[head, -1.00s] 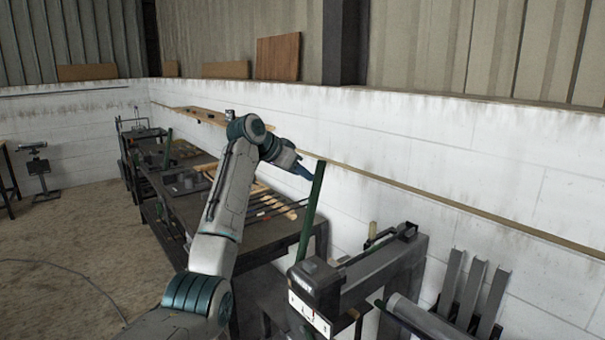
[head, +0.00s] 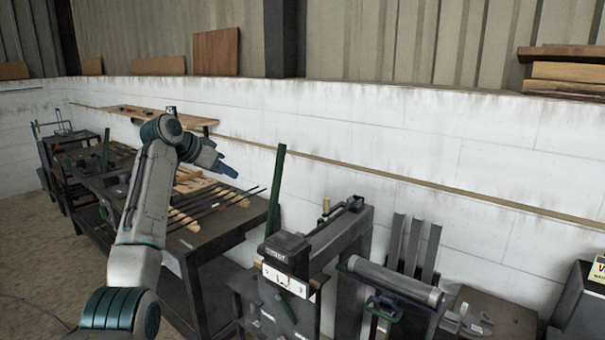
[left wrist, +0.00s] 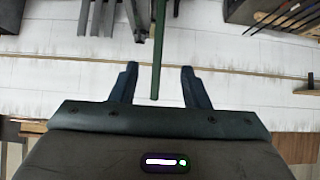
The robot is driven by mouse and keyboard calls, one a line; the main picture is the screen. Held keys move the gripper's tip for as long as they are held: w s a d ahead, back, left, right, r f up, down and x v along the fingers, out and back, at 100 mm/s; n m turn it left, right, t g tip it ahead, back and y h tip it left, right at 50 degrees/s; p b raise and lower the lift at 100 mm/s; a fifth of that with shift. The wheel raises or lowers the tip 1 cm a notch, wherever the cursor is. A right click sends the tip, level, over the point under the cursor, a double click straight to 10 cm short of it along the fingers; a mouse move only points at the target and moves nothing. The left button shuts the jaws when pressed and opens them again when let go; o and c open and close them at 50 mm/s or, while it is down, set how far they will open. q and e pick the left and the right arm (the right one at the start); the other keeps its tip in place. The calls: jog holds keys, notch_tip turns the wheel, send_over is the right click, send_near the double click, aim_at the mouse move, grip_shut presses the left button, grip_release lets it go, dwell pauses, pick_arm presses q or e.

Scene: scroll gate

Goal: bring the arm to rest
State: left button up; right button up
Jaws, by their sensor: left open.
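My left arm (head: 137,235) rises from the bottom left of the head view and bends right at the top. My left gripper (head: 231,171) is open, held up over the dark workbench, its tips toward the right. In the left wrist view the two fingers (left wrist: 158,72) stand apart. A green bar (left wrist: 157,50) appears between them in that picture, but I see no finger touching it. The upright green post (head: 276,190) stands to the right of the gripper in the head view, apart from it. My right gripper is in neither view.
The workbench (head: 228,218) carries rods and wooden strips. A grey machine with a white front plate (head: 287,283) stands to its right, then upright grey channels (head: 414,248) and a roller (head: 395,280). The white block wall (head: 400,150) runs behind. Open floor (head: 30,260) lies at left.

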pick_arm(q)
notch_tip(320, 180, down, 35)
jog(key=s+a+n+g+y+b, duration=0.1)
jog(key=a+n+y, duration=0.1)
jog(key=a+n, duration=0.15)
jog(key=s+a+f+n+g+y, duration=0.1)
jog(key=s+f, duration=0.4)
jog(key=f, duration=0.5)
jog(key=s+a+f+n+y+b, duration=0.1)
jog(key=s+f, duration=0.3)
jog(key=f, duration=0.5)
jog(key=s+a+f+n+g, duration=0.1)
jog(key=s+f, duration=0.4)
jog(key=f, duration=0.5)
jog(key=s+a+f+g+y+b, duration=0.1)
jog(key=s+f, duration=1.1)
jog(key=s, duration=0.3)
jog(key=s+a+f+g+y+b, duration=0.1)
jog(key=s+a+f, duration=0.1)
jog(key=s+f, duration=1.5)
jog(key=s, duration=1.3)
jog(key=s+f+g+y, duration=0.1)
jog(key=s+f, duration=0.3)
jog(key=s, duration=1.3)
jog(key=shift+s+a+n+g+b, duration=0.2)
jog(key=shift+a+n+g+b, duration=0.1)
jog(key=shift+a+n, duration=0.05)
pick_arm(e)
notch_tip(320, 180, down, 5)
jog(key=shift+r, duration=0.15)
